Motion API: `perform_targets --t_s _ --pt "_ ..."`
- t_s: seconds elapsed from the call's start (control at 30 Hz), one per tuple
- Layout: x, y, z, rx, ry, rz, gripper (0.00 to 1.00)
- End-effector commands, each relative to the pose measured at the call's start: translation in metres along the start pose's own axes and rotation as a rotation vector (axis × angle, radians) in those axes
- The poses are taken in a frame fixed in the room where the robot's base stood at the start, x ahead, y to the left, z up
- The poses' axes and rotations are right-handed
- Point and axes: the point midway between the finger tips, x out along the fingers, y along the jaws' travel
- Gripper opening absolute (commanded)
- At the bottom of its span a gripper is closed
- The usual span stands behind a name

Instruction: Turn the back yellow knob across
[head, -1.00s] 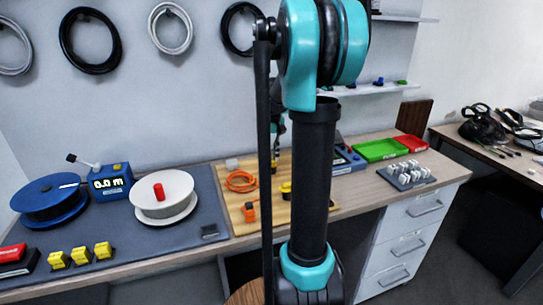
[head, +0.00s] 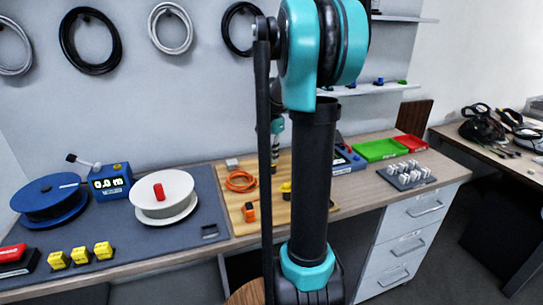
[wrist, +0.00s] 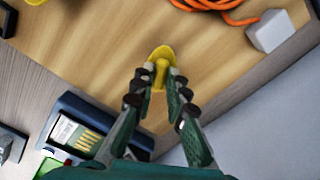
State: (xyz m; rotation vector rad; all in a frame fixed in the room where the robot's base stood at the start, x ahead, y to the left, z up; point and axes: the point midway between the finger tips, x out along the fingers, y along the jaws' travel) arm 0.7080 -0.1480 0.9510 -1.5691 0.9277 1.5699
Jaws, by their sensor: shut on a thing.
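The back yellow knob (wrist: 161,53) shows in the wrist view, a round yellow disc with a raised grip bar, on the wooden board (wrist: 105,45). My gripper (wrist: 159,78) is shut on the knob's grip bar, one fingertip on each side. The bar runs roughly up and down in the wrist picture. In the head view my arm hides this knob and most of my gripper. A second yellow knob (head: 286,187) shows partly beside my arm in the head view, on the front part of the board.
An orange cable (wrist: 215,6) and a white block (wrist: 271,31) lie on the board. A blue case (wrist: 78,132) stands beside the board. The wall is close behind. Green (head: 381,149) and red trays (head: 411,143) sit further right on the bench.

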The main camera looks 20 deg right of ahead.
Motion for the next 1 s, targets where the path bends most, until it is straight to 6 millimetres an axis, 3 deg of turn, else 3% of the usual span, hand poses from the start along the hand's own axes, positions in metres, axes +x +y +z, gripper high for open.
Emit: perform_targets --t_s 0.5,1.0 --pt "-0.0004 -0.0004 -0.0005 0.401 0.001 -0.001 0.00" --pt "-0.0004 -0.0004 -0.0005 0.522 0.001 -0.001 0.00"
